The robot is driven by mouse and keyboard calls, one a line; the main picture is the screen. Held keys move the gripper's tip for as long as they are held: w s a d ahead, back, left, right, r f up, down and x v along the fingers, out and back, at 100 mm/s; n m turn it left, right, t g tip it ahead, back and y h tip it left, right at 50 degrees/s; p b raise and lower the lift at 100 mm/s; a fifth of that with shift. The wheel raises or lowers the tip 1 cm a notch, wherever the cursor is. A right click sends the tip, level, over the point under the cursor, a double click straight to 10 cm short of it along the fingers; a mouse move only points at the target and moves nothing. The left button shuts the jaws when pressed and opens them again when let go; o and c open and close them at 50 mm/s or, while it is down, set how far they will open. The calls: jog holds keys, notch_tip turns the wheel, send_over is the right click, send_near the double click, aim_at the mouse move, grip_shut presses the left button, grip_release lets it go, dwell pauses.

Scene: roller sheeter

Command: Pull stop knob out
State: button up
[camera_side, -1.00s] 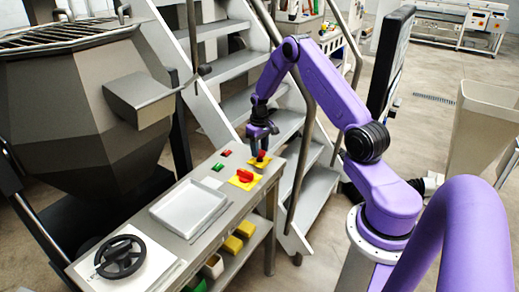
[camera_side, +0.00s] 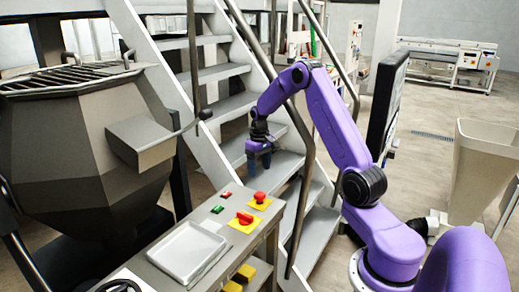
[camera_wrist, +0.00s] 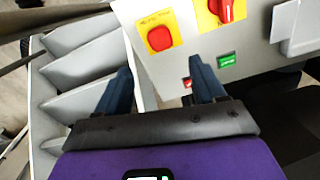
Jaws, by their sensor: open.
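The stop knob (camera_side: 260,197) is a round red mushroom button on a yellow plate, near the far right end of the grey control panel (camera_side: 215,226). It also shows in the wrist view (camera_wrist: 159,38), with the plate around it. My gripper (camera_side: 260,168) is above and beyond the knob, clear of it. In the wrist view my two blue fingers (camera_wrist: 160,70) are spread apart with nothing between them. The knob lies past the fingertips there, roughly in line with the gap. I cannot tell how far the knob stands out.
A red rotary switch (camera_side: 244,218) on yellow sits beside the knob. Green (camera_side: 218,209) and red (camera_side: 227,195) buttons are near it. Metal stairs (camera_side: 218,75) with a handrail stand close behind my gripper.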

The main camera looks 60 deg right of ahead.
notch_tip(320, 180, up, 7)
jog(key=shift+r, duration=0.2)
dwell(0.3)
jog(key=s+a+r+n, duration=0.2)
jog(key=s+a+n, duration=0.15)
jog(key=a, duration=0.85)
jog(key=s+a+r+n, duration=0.2)
jog(key=s+a+n, duration=0.15)
jog(key=a, duration=0.85)
jog(key=s+a+n, duration=0.4)
jog(key=s, duration=0.8)
jog(key=s+a+n, duration=0.3)
jog(key=s, duration=1)
jog(key=shift+a+f+n, duration=0.4)
jog(key=shift+f, duration=0.05)
